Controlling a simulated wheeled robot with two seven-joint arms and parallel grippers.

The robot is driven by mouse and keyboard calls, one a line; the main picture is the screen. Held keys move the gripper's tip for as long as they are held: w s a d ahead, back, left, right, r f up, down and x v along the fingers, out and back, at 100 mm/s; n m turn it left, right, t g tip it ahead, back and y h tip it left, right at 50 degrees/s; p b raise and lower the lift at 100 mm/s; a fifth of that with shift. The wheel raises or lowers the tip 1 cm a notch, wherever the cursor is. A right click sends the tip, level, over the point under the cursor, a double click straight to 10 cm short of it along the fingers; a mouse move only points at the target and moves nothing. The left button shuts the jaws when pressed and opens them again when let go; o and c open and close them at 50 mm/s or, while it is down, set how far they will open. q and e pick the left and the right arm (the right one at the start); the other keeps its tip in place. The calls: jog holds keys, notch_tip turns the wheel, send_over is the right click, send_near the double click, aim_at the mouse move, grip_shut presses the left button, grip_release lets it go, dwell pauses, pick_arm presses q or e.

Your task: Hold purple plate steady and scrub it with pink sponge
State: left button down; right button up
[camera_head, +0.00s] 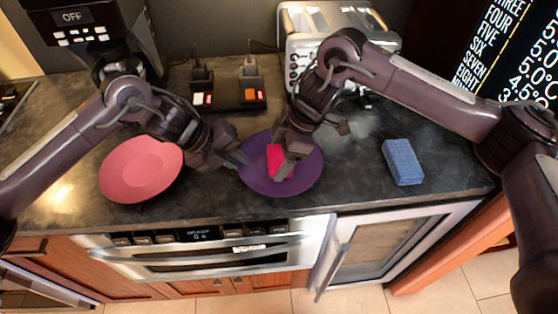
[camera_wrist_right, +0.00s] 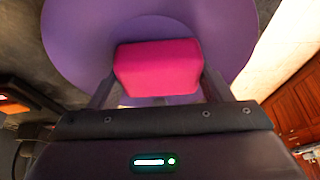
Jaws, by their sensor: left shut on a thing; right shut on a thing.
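A purple plate (camera_head: 303,178) lies on the dark counter in the middle of the head view; it also fills the top of the right wrist view (camera_wrist_right: 78,50). My left gripper (camera_head: 238,158) is shut on the plate's left rim. My right gripper (camera_head: 284,168) is over the plate, shut on a pink sponge (camera_head: 274,157). In the right wrist view the sponge (camera_wrist_right: 158,67) sits between the fingers, over the plate's middle. I cannot tell for sure whether the sponge touches the plate.
A pink plate (camera_head: 141,169) lies to the left, beneath my left arm. A blue sponge (camera_head: 402,162) lies on the right of the counter (camera_head: 352,175). A toaster (camera_head: 300,22) and a black switch tray (camera_head: 229,97) stand behind. An oven drawer (camera_head: 205,250) is below the front edge.

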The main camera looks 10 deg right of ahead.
jog(key=shift+w+f, duration=0.15)
jog(key=shift+w, duration=0.75)
pick_arm(q)
jog(key=shift+f, duration=0.1)
pick_arm(e)
jog(key=shift+s, duration=0.9)
jog(key=shift+w, duration=0.85)
pick_arm(q)
jog(key=shift+a, duration=0.1)
pick_arm(e)
jog(key=shift+s, duration=0.9)
jog(key=shift+w, duration=0.95)
